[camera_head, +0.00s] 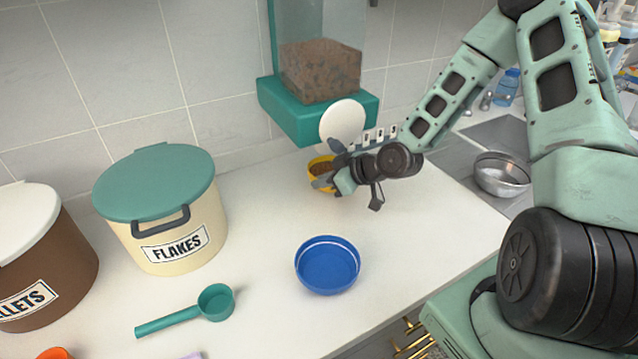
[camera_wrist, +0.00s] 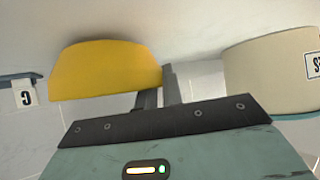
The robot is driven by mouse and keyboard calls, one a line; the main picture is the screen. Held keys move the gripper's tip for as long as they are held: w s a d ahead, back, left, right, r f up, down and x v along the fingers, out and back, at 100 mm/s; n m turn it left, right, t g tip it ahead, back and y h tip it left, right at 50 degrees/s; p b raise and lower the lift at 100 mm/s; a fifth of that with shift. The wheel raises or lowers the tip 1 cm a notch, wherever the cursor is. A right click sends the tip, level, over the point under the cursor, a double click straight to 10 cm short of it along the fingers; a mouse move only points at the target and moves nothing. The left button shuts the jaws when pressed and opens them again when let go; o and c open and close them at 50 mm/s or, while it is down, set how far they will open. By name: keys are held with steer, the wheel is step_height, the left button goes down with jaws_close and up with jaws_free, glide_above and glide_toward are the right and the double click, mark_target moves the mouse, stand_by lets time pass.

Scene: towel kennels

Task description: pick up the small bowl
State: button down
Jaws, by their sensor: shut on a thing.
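The small yellow bowl (camera_head: 313,165) is under the teral-green dispenser at the back of the counter, with brown food showing inside. My gripper (camera_head: 329,181) is at its right front side and is shut on it. In the wrist view the yellow bowl (camera_wrist: 105,72) fills the upper left, right at the fingers (camera_wrist: 158,92); part of the fingers is hidden behind it. The bowl looks about level. I cannot tell whether it touches the counter. A larger blue bowl (camera_head: 328,266) stands apart on the counter, nearer the front.
The wall dispenser (camera_head: 318,112) with its white disc (camera_head: 342,121) is close above my gripper. A flakes tub (camera_head: 150,235), a brown pellets tub (camera_head: 62,262) and a green scoop (camera_head: 180,314) are at left. A metal bowl (camera_head: 500,178) is by the sink. The counter right of the blue bowl is clear.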

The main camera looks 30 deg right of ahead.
steer(key=f+p+v, duration=0.1)
steer(key=p+v, duration=0.3)
steer(key=v, duration=1)
steer(key=shift+s+d, duration=0.25)
steer(key=shift+s, duration=0.1)
